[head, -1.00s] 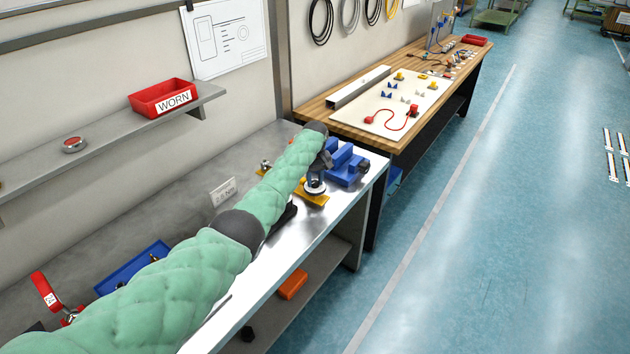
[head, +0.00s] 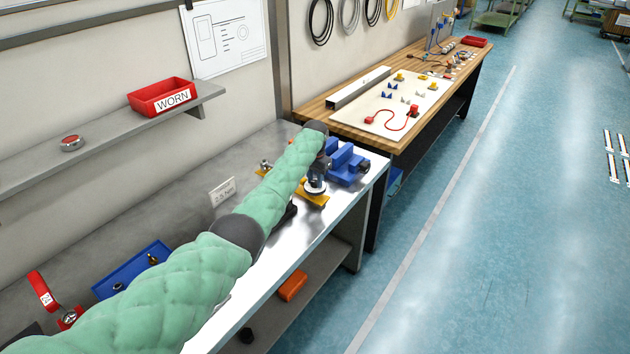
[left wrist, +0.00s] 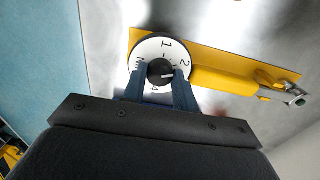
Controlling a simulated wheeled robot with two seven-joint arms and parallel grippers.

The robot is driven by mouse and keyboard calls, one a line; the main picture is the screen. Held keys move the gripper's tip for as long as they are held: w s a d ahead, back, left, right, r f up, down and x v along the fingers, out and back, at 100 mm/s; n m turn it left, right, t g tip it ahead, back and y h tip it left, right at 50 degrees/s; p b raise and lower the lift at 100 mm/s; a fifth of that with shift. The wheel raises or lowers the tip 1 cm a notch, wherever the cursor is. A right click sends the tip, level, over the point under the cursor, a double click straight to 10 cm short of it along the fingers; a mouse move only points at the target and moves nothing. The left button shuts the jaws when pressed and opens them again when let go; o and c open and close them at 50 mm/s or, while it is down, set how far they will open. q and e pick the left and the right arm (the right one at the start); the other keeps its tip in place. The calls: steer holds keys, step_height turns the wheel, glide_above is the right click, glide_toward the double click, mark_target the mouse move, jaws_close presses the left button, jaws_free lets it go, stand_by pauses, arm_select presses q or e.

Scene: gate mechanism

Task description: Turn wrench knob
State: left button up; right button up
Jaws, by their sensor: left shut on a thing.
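The wrench knob (left wrist: 160,72) is a dark round knob at the centre of a white dial (left wrist: 150,48) marked with numerals such as 1, 2 and 4. The dial sits at the end of a yellow wrench body (left wrist: 230,80) that lies on the metal bench. My left gripper (left wrist: 162,80) is shut on the knob, one blue finger on each side. In the head view the dial (head: 314,187) shows at the far end of my left arm, partly hidden by the wrist. My right gripper is not in view.
A blue vise (head: 347,163) stands just beyond the dial. A red bin marked WORN (head: 163,97) sits on the shelf. The bench's front edge is close to the dial.

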mark_target(315, 182)
arm_select(q)
steer(key=shift+m, duration=1.9)
steer(key=shift+m+b, duration=0.3)
steer(key=o, duration=1)
steer(key=shift+r, duration=0.15)
steer(key=shift+r+b, duration=0.3)
steer(key=shift+r, duration=0.1)
step_height(315, 182, up, 2)
steer(key=shift+r+b, duration=0.15)
steer(key=shift+b, duration=0.4)
step_height(315, 182, up, 3)
steer(key=shift+r+b, duration=0.2)
steer(key=shift+b, duration=0.35)
steer(key=shift+r, duration=0.55)
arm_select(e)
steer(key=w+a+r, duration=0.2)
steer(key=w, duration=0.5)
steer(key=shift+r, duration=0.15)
